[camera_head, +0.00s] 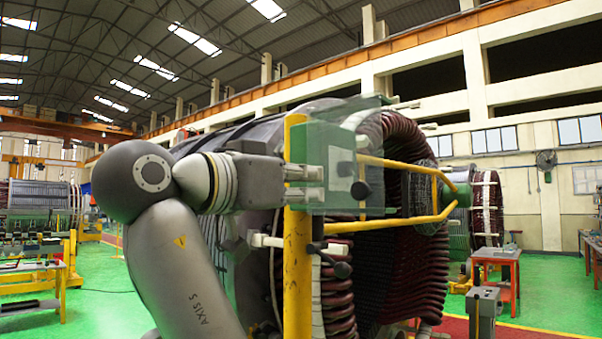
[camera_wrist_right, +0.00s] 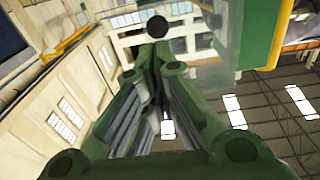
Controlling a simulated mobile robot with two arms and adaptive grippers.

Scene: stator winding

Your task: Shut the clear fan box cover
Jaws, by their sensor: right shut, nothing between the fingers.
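The clear fan box cover (camera_head: 338,113) is a greenish see-through panel standing upright in the middle of the head view, beside a yellow post. A pale plate (camera_head: 341,150) shows through it.
A yellow post (camera_head: 297,255) and yellow rails (camera_head: 400,165) stand close around the panel. Behind them is the large stator with dark red coils (camera_head: 405,140). A red table (camera_head: 497,265) stands at the right. Green floor (camera_head: 545,275) is open there.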

